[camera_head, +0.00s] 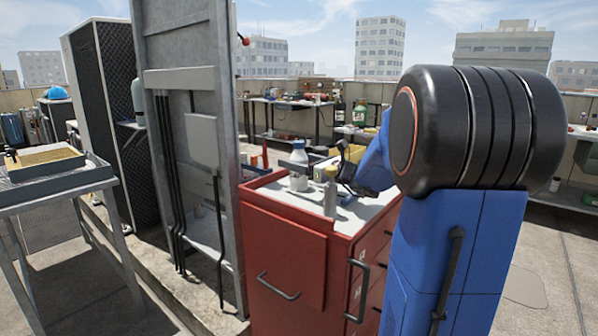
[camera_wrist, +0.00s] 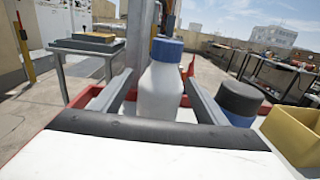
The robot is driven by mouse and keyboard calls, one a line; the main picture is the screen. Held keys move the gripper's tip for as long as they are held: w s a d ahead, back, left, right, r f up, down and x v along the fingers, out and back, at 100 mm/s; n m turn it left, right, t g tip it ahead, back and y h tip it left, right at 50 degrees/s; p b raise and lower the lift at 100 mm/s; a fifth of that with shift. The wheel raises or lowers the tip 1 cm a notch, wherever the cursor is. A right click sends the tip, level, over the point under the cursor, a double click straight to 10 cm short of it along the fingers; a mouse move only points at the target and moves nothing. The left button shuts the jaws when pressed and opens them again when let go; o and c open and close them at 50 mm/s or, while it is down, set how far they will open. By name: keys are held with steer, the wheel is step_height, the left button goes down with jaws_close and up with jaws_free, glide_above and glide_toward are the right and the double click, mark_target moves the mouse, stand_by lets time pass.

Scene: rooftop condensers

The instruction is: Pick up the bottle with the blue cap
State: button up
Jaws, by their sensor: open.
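The white bottle with the blue cap (camera_head: 299,168) stands upright on the white top of the red tool cabinet (camera_head: 285,248). In the wrist view the same bottle (camera_wrist: 161,92) stands straight ahead, between the two grey fingers of my gripper (camera_wrist: 160,88). The fingers are apart, one on each side, with gaps showing between them and the bottle. The bottle's lower part is hidden by the dark edge of my gripper. In the head view my gripper (camera_head: 345,174) is just right of the bottle, partly hidden by my arm.
In the wrist view a dark-capped blue bottle (camera_wrist: 240,103) stands right of the right finger, beside a yellow bin (camera_wrist: 299,135). A tall grey metal frame (camera_head: 190,120) rises left of the cabinet.

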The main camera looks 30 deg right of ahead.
steer(key=shift+x, duration=1.5)
steer(key=c, duration=1.4)
